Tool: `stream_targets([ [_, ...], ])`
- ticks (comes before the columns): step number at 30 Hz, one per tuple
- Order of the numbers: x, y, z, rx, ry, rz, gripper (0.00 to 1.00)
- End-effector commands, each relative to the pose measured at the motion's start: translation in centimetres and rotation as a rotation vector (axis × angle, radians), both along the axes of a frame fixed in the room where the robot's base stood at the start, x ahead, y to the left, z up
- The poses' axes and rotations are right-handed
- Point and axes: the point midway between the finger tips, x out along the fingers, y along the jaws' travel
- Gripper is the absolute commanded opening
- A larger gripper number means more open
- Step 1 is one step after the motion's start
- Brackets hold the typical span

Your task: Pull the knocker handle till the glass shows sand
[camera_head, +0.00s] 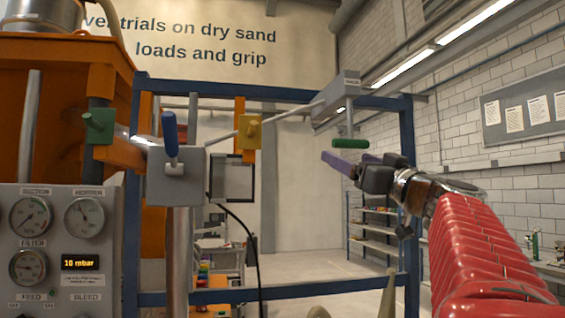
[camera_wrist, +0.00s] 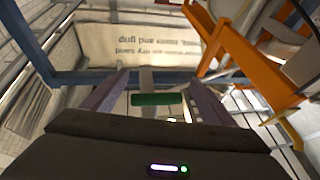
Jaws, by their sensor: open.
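A green bar handle (camera_head: 350,144) hangs under a grey box at the end of an arm (camera_head: 338,92), in the upper right of the blue frame. I take it for the knocker handle. My gripper (camera_head: 343,158) is open, with purple fingers just below the green handle in the head view. In the wrist view the green handle (camera_wrist: 150,98) shows in the gap between the fingers (camera_wrist: 153,80); I cannot tell whether they touch it. A dark-framed pane (camera_head: 232,178) stands behind the frame; I cannot tell whether it is the glass, and no sand shows.
A blue frame (camera_head: 411,200) surrounds the handle. A grey box with a blue lever (camera_head: 170,134) stands on a post at left, near a gauge panel (camera_head: 62,240) and orange machinery (camera_head: 60,110). A black cable hangs mid-frame. Shelves (camera_head: 374,230) stand behind; space around the handle looks clear.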

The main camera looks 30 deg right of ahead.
Motion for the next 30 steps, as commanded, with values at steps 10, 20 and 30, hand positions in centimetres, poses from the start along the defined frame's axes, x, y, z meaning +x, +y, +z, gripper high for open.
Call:
stream_targets([
  [10,-4.4,0.7,-1.8,-0.001,0.000,-0.006,0.79],
  [20,-8.5,1.3,-3.6,0.000,0.001,-0.007,0.79],
  [30,-11.6,1.8,-5.0,0.000,0.001,-0.003,0.79],
])
